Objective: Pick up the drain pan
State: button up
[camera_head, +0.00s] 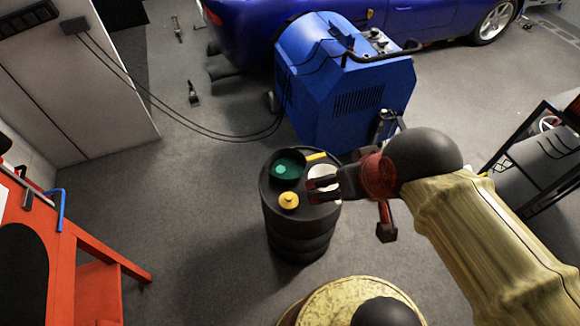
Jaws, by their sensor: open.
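What looks like the drain pan (275,170) is a round black pan with a green inside, at the back left of the top of a black drum (295,240). My gripper (312,190) reaches in from the right over the drum top, fingers pointing left. It is open, with nothing seen between its fingers. Its fingertips are a little right of the pan and below it in the picture, apart from it. The gripper partly covers a white round item (323,172) on the drum.
On the drum are also a yellow knobbed item (289,201) and a small yellow bar (316,156). A blue machine (345,95) stands behind, with cables to a white cabinet (75,90). An orange frame (95,265) is at left. Floor left of the drum is clear.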

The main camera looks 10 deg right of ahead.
aim_at(282, 152)
jog(key=i+l+z, duration=0.15)
jog(key=i+l, duration=0.55)
jog(key=l, duration=0.1)
